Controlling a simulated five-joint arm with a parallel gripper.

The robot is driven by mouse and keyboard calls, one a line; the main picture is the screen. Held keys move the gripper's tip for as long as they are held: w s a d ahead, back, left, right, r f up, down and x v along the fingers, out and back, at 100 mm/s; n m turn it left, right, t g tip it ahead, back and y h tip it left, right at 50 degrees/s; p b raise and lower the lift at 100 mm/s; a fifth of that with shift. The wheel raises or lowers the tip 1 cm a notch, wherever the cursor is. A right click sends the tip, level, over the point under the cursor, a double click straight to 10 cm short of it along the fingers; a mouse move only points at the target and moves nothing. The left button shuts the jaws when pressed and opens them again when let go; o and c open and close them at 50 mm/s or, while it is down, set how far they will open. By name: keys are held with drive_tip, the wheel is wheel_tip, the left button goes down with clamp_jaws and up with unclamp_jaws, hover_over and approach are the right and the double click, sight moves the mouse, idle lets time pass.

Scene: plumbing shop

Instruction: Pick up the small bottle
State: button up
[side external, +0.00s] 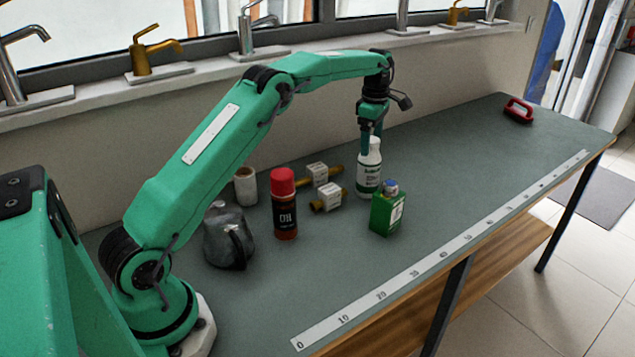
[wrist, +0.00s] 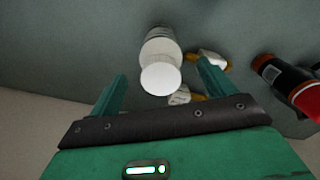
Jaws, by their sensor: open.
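A white bottle (side external: 369,178) with a green label stands upright on the bench. In the wrist view, its round white cap (wrist: 160,78) shows between my fingers, toward their tips. My gripper (side external: 371,143) points down at the top of this bottle, fingers apart. A dark bottle with a red cap (side external: 284,215) stands to the left; it is at the right edge of the wrist view (wrist: 290,78). A green container with a blue cap (side external: 386,213) stands in front of the white bottle. Whether the fingers touch the white bottle is unclear.
Two brass fittings with white tags, one behind (side external: 317,174) and one in front (side external: 328,197), lie left of the white bottle. A grey kettle (side external: 228,238) and a white roll (side external: 245,187) are further left. A red-handled item (side external: 518,111) sits far right.

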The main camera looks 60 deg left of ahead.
sight(368, 168)
wheel_tip(368, 168, down, 5)
drive_tip(key=shift+r, duration=0.15)
idle(0.5)
drive_tip(key=shift+r, duration=0.15)
clamp_jaws()
